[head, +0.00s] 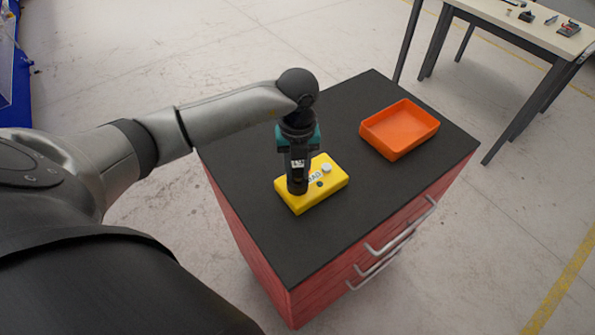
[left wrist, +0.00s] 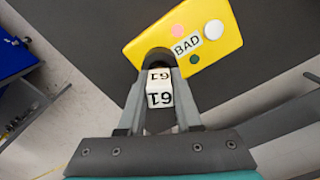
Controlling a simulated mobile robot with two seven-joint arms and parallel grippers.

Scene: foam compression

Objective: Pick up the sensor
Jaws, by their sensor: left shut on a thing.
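The sensor (left wrist: 160,92) looks like a small piece with white faces marked 61 and a dark rounded end. My left gripper (head: 297,184) points down and is shut on it; the fingers stand on both sides of it in the left wrist view. A yellow box (head: 325,182) lies flat on the black cabinet top, directly at the fingertips. It carries a BAD label, a white round knob and pink and green dots, clear in the left wrist view (left wrist: 222,50). The dark end overlaps the box's edge; whether they touch is hidden. My right gripper is not in view.
An empty orange tray (head: 400,148) stands on the cabinet top (head: 255,230), right of the yellow box. The red cabinet has drawers with metal handles (head: 400,228). The front of the top is clear. A table (head: 535,32) with small items stands at the upper right.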

